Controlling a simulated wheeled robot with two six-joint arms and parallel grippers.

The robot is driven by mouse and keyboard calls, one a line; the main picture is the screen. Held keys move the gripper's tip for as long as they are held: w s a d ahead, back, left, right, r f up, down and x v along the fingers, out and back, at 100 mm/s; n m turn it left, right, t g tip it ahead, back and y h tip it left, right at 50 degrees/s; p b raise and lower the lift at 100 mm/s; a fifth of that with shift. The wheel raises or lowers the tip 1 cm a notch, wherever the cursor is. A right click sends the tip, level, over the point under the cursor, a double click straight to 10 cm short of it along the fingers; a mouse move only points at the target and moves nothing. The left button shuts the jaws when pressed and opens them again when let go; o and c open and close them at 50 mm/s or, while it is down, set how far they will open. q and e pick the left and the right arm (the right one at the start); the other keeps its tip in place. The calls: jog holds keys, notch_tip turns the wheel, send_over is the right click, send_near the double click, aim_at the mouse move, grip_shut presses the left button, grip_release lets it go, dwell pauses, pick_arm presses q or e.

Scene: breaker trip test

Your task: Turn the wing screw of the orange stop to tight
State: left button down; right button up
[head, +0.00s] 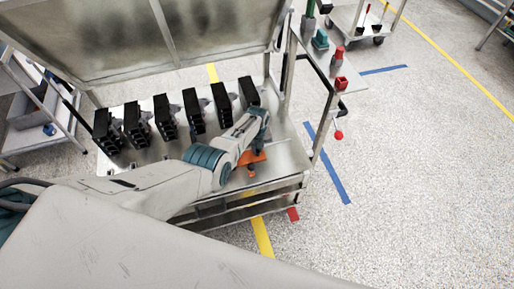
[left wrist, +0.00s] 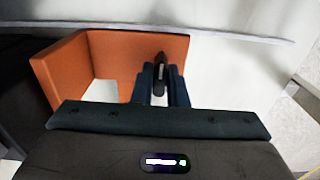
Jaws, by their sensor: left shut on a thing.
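The orange stop (head: 250,159) sits near the right end of the metal bench top, partly hidden by my left arm. In the left wrist view it is an angled orange piece (left wrist: 110,52) with upright walls. My left gripper (left wrist: 160,86) has its dark fingers closed on the black wing screw (left wrist: 160,68), beside the right end of the stop. In the head view the left gripper (head: 258,147) reaches down at the stop, its fingertips small and mostly hidden. How far the screw is turned cannot be told. My right gripper is not in view.
A row of several black breakers (head: 194,110) stands on the metal bench (head: 286,156) behind my left arm. A raised clear panel (head: 110,40) hangs above them. A frame post with red parts (head: 340,84) stands at the right. Open floor (head: 420,180) lies beyond.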

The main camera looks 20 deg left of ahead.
pick_arm(q)
jog(key=c, duration=1.4)
grip_release()
jog(key=shift+c, duration=0.2)
jog(key=shift+r, duration=0.35)
notch_tip(320, 180, up, 8)
jog(key=p, duration=0.2)
jog(key=shift+r+p, duration=0.25)
jog(key=shift+p, duration=0.15)
jog(key=shift+r, duration=0.8)
jog(key=shift+s+f, duration=0.1)
